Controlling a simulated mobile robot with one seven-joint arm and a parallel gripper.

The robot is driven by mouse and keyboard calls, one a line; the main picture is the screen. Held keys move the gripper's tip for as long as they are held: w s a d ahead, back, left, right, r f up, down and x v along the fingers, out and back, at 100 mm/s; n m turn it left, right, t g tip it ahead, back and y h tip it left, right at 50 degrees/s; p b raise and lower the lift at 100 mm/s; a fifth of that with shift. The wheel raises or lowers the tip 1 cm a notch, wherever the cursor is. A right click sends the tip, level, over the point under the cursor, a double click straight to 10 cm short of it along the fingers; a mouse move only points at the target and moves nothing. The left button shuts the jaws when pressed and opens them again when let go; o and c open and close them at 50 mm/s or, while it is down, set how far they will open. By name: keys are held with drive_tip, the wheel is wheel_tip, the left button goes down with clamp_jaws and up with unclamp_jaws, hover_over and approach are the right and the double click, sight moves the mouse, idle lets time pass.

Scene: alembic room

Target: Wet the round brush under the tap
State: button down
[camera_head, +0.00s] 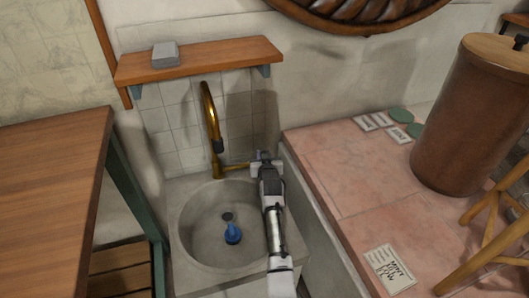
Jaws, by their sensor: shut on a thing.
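The brass tap (209,112) rises behind the round grey sink (189,222), its dark-ended spout hanging over the basin. A brass lever (236,166) runs right from the tap's base. My gripper (259,161) is at the right end of this lever and appears shut on it; the contact is small and partly hidden by the gripper. A small blue thing (232,233), which seems to be the round brush, is in the basin just below the drain hole in the picture. Its details are too small to make out. I see no clear stream of water.
A wooden shelf (200,60) with a grey block (165,55) is above the tap. A wooden table (50,190) stands left. A pink tiled counter (340,170) lies right, with a brown cylinder (452,130), green discs and labelled cards. My arm crosses the sink's right side.

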drive_tip(key=shift+w+r, duration=0.1)
drive_tip(key=shift+r, duration=0.05)
drive_tip(key=c, duration=1.3)
unclamp_jaws()
drive_tip(key=shift+o, duration=0.2)
drive_tip(key=v, duration=1.3)
drive_tip(key=shift+s+b, duration=0.3)
drive_tip(key=shift+s, duration=0.1)
